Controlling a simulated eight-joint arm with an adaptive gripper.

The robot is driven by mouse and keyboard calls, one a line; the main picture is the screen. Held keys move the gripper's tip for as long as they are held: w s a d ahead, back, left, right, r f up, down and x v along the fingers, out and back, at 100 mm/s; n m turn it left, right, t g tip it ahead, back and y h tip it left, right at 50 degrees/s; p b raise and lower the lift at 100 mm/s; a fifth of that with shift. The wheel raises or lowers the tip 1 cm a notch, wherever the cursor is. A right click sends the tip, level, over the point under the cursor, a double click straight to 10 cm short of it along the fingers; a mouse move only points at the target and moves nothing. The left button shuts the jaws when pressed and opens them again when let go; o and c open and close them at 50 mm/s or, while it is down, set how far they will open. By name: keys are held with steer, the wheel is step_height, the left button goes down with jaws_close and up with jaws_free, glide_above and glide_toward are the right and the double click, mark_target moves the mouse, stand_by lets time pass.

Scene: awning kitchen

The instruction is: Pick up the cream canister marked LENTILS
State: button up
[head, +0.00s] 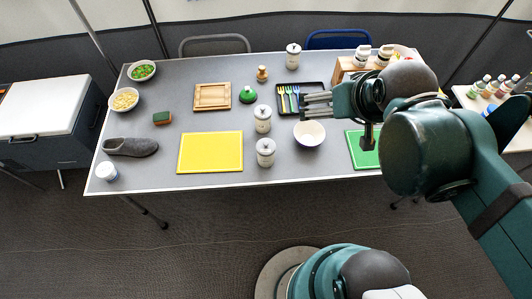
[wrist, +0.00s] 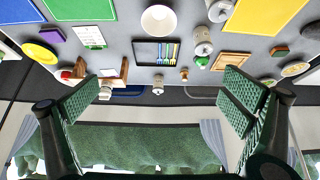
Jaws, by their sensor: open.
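Three cream lidded canisters stand upright on the grey table: a front one (head: 266,152), a middle one (head: 263,120) and a back one (head: 293,57). Their markings are too small to read, so I cannot tell which says LENTILS. In the wrist view the front one (wrist: 220,10), the middle one (wrist: 202,46) and the back one (wrist: 158,86) show again.
A white bowl (head: 309,135) and a black cutlery tray (head: 315,88) are near my gripper. A yellow board (head: 210,167) lies left of the front canister. A wooden rack (head: 338,75) with jars stands back right.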

steer(key=c, duration=1.4)
steer(key=shift+r, duration=0.1)
step_height(320, 180, up, 5)
steer(key=m+g+b, duration=0.3)
steer(key=m+g, duration=0.4)
steer(key=m, duration=1.3)
glide_above(266, 142)
step_height(266, 142, down, 32)
steer(key=shift+a+f, duration=0.1)
steer(key=shift+f, duration=0.35)
